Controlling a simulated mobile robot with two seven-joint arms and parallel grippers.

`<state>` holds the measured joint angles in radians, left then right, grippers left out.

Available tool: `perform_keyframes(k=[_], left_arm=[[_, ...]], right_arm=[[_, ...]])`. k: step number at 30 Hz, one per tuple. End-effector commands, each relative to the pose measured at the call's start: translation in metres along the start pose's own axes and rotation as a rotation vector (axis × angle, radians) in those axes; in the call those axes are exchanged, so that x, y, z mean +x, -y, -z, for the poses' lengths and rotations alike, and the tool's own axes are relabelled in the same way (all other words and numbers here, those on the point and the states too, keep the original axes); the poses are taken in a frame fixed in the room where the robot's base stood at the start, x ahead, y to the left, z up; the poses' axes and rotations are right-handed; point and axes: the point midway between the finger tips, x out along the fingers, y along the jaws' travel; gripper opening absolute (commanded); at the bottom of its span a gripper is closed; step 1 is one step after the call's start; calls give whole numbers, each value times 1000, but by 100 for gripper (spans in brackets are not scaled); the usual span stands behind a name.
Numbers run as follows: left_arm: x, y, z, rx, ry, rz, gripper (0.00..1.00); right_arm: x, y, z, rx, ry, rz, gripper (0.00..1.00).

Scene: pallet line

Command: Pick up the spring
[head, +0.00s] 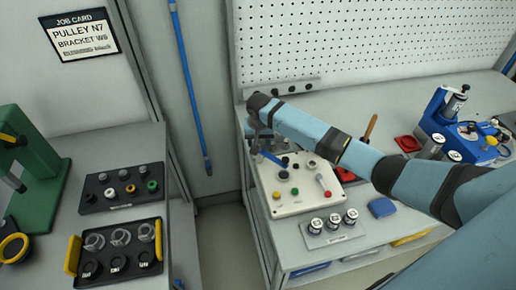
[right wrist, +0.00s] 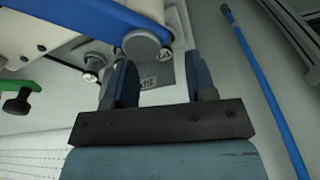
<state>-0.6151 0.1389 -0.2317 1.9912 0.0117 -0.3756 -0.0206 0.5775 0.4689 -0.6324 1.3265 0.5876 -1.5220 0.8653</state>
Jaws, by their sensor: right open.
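I cannot make out a spring for certain. The black tray with yellow handles (head: 118,275) at lower left in the head view holds several pale ring-like or coiled parts (head: 120,237), too small to tell apart. My right gripper (head: 266,148) points down near the back left of the white panel with knobs (head: 300,203), partly hidden by its own wrist. In the right wrist view its two fingers (right wrist: 160,85) are apart, with a grey label plate (right wrist: 165,76) showing beyond the gap. Nothing is seen held. My left gripper is not in view.
A black tray of small knob-like parts (head: 97,207) and a green press (head: 38,165) are on the left bench. Black-and-white cylinders (head: 333,222), a blue fixture (head: 446,118) and red trays (head: 407,143) are on the right bench. A blue pole (head: 190,90) stands between the benches.

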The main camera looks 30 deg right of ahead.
Motion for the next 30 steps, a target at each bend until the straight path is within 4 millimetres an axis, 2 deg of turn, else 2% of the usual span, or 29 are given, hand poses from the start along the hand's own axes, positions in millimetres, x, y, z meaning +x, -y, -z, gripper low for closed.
perform_keyframes(k=[6,14,17,21,30], left_arm=[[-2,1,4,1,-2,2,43],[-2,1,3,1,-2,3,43],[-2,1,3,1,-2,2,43],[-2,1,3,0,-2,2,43],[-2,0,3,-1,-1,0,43]], right_arm=[[28,3,0,1,1,-1,51],[31,3,0,0,-1,0,51],[31,3,0,0,-1,0,32],[31,2,0,0,-1,0,0],[30,2,0,0,-1,0,0]])
